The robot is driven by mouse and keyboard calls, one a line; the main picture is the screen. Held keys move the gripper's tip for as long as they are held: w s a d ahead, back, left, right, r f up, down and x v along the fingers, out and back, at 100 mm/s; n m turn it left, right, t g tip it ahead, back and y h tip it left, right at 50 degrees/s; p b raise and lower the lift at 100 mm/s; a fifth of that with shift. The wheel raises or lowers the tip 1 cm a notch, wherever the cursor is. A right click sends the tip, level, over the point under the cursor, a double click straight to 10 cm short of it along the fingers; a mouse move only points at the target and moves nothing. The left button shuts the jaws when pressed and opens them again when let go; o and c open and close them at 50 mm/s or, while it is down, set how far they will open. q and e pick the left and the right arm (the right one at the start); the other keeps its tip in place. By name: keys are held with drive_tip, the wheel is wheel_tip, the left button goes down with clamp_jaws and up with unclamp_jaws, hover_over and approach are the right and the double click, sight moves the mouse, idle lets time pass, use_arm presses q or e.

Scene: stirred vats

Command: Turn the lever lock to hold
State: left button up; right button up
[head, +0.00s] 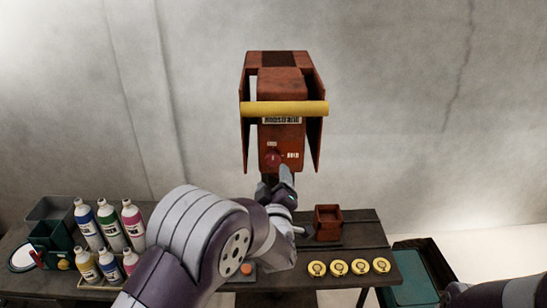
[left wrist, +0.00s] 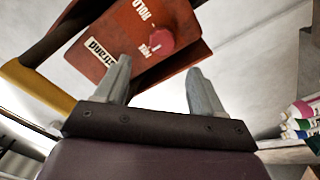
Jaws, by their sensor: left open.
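The lever lock is a round dark-red knob (head: 273,158) low on the front of a rust-red box (head: 281,133) on the wall. A short label sits above it and the word HOLD to its right. In the left wrist view the knob (left wrist: 160,42) shows a small pale mark, which appears to face the short label rather than HOLD. My left gripper (head: 277,182) is open and empty just below the knob. Its two fingers (left wrist: 160,82) point up at the box and appear apart from the knob. My right gripper is not in view.
A yellow bar (head: 285,108) crosses the box front above the knob, between red side plates. The bench below holds several bottles (head: 108,222) at left, a small red open box (head: 328,222) and several yellow discs (head: 340,267). A green tray (head: 422,275) stands at right.

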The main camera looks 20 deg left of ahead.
sight(272, 161)
use_arm(q)
drive_tip(key=p+x, duration=0.2)
drive_tip(key=x, duration=0.5)
drive_tip(key=shift+w+a+f, duration=0.15)
drive_tip(key=shift+f, duration=0.05)
drive_tip(key=shift+w, duration=0.35)
drive_tip(key=shift+w+a+r, duration=0.1)
drive_tip(key=shift+w, duration=0.1)
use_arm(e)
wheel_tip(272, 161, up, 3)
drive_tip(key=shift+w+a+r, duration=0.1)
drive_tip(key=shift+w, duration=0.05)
use_arm(q)
drive_tip(key=shift+w, duration=0.1)
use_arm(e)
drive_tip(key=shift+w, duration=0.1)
use_arm(q)
drive_tip(key=shift+c, duration=0.4)
drive_tip(key=shift+w, duration=0.1)
drive_tip(key=c, duration=1)
